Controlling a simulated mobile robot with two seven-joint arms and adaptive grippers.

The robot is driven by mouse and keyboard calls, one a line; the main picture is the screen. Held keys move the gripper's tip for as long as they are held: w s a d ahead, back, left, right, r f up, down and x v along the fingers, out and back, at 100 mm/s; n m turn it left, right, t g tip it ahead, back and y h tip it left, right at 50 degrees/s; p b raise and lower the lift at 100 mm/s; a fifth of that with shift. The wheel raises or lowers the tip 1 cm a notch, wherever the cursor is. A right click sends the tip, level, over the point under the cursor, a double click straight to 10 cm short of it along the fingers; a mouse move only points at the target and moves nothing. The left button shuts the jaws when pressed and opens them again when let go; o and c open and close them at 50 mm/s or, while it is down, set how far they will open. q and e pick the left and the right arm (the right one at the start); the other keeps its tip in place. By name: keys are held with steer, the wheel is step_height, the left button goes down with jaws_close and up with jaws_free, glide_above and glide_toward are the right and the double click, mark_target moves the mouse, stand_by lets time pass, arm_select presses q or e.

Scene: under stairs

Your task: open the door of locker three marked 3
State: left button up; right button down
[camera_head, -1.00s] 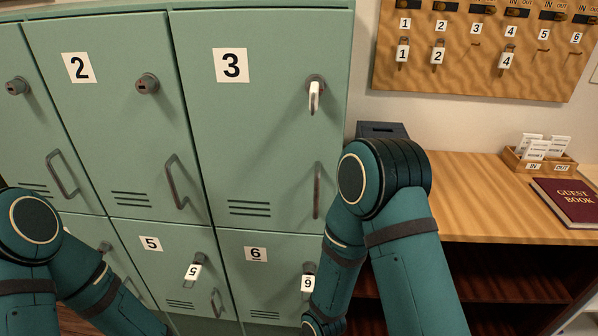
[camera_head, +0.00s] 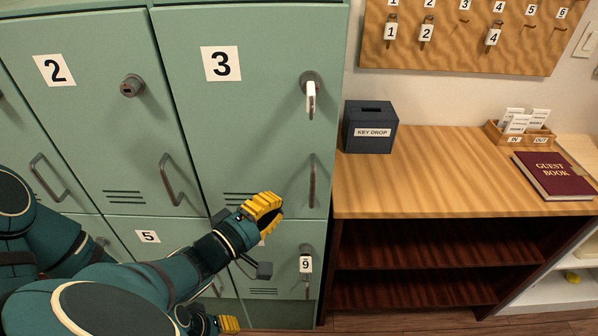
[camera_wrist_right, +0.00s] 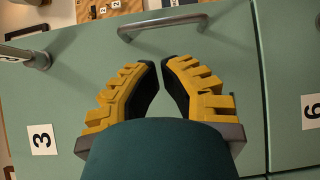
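Locker three's green door (camera_head: 255,130) is flush and shut, with a "3" label (camera_head: 220,63). A key with a white tag (camera_head: 311,100) hangs in its lock at the upper right. Its vertical grey handle (camera_head: 312,181) is at the lower right and shows at the top of the right wrist view (camera_wrist_right: 165,25). My right gripper (camera_head: 272,207) is left of and below the handle, apart from it. In the wrist view its yellow fingers (camera_wrist_right: 161,64) hold nothing, with a narrow gap between the tips. My left gripper (camera_head: 230,324) shows only partly at the bottom edge.
A key drop box (camera_head: 370,128), card tray (camera_head: 520,137) and guest book (camera_head: 553,175) stand on the wooden desk (camera_head: 440,185) right of the lockers. A key board (camera_head: 460,45) hangs above.

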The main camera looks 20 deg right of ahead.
steer(key=x, duration=0.9)
steer(key=shift+w+d+r+b, duration=0.25)
steer(key=shift+w+r+b, duration=0.1)
steer(key=shift+r+b, duration=0.15)
steer(key=shift+s+a, duration=0.1)
steer(key=shift+s, duration=0.05)
